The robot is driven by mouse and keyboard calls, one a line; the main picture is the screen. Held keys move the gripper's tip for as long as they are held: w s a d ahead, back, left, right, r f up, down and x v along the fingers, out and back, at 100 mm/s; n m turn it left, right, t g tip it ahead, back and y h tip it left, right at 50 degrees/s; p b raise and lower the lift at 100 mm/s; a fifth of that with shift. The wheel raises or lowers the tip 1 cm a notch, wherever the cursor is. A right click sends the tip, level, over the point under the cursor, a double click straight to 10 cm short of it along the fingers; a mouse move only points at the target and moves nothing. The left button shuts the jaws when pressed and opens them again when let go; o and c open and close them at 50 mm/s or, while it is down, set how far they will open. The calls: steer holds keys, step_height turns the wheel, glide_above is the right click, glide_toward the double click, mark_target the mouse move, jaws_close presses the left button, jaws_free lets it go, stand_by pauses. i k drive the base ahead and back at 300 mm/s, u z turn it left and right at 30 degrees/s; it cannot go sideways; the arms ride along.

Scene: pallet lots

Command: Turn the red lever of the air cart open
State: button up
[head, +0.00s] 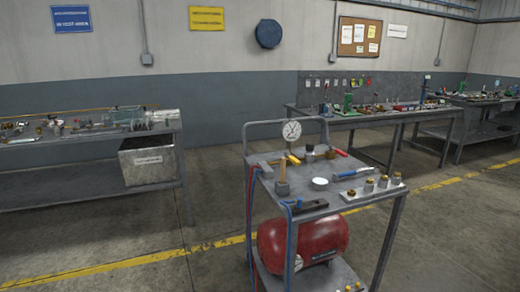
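The air cart (304,183) stands in the middle foreground, with a grey top shelf and a red tank (303,241) below. A round white gauge (291,131) stands upright at the back left of the top. A small red lever-like handle (340,152) shows at the back of the top, right of a dark-capped fitting (310,153). It is too small to tell how its valve is set. A yellow handle (294,159) lies left of it, below the gauge. My gripper is not in view.
The cart top also holds a wooden-headed tool (282,180), a white disc (320,183), a blue tool (353,173) and a block with several brass fittings (369,186). Blue and red hoses hang at the left. Cluttered benches stand behind; floor around the cart is clear.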

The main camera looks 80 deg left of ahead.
mark_target(343, 154)
steer(key=u, duration=1.3)
steer(key=i, duration=2.8)
steer(key=u, duration=2.05)
steer(key=i, duration=0.5)
steer(key=u, duration=0.15)
